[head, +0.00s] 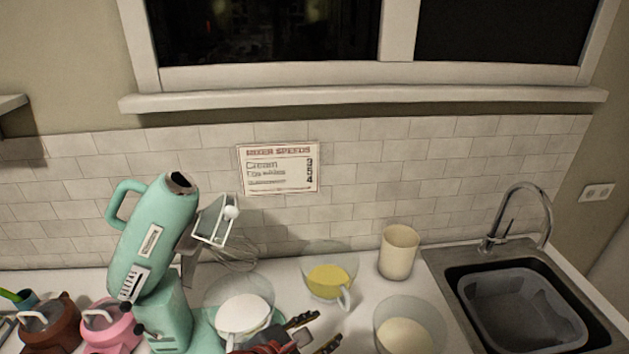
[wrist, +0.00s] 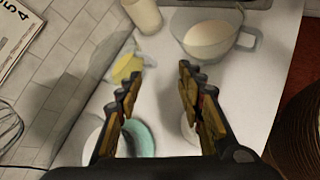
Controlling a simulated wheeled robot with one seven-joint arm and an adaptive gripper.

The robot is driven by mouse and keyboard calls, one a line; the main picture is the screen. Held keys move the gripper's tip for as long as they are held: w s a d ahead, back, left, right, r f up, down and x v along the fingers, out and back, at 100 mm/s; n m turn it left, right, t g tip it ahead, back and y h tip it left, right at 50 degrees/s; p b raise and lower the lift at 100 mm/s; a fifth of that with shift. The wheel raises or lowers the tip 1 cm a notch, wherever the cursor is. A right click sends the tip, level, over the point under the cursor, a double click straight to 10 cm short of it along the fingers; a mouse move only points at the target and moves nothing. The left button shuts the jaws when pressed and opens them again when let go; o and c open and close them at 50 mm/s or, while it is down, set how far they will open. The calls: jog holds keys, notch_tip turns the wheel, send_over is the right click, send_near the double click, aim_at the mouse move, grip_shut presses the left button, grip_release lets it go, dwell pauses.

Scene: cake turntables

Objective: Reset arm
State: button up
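My gripper (head: 316,334) shows at the bottom middle of the head view, above the counter and in front of the bowls. In the wrist view my gripper (wrist: 158,100) has its two fingers wide apart with nothing between them. It is open and empty. My arm behind it is mostly out of the head view.
A teal stand mixer (head: 152,242) with its head tilted up stands at left. Near my gripper are a bowl of white stuff (head: 243,314), a yellow-filled cup (head: 330,282) and a cream-filled bowl (head: 405,334). A beige canister (head: 398,252) and a sink (head: 520,308) are to the right.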

jog(key=s+d+r+m+g+y, duration=0.1)
jog(key=s+d+r+m+y, duration=0.1)
jog(key=d+m, duration=0.4)
jog(key=s+d+r+m+g+y, duration=0.1)
jog(key=s+d+m, duration=0.3)
jog(key=m, duration=0.5)
jog(key=s+d+r+m+g+y, duration=0.1)
jog(key=s+d+r+m+y, duration=0.2)
jog(key=d+m, duration=0.5)
jog(key=shift+s+d+m+y+b, duration=0.15)
jog(key=shift+s+m+y+b, duration=0.15)
jog(key=shift+s+y+b, duration=0.1)
jog(key=shift+w, duration=0.1)
jog(key=shift+c, duration=0.2)
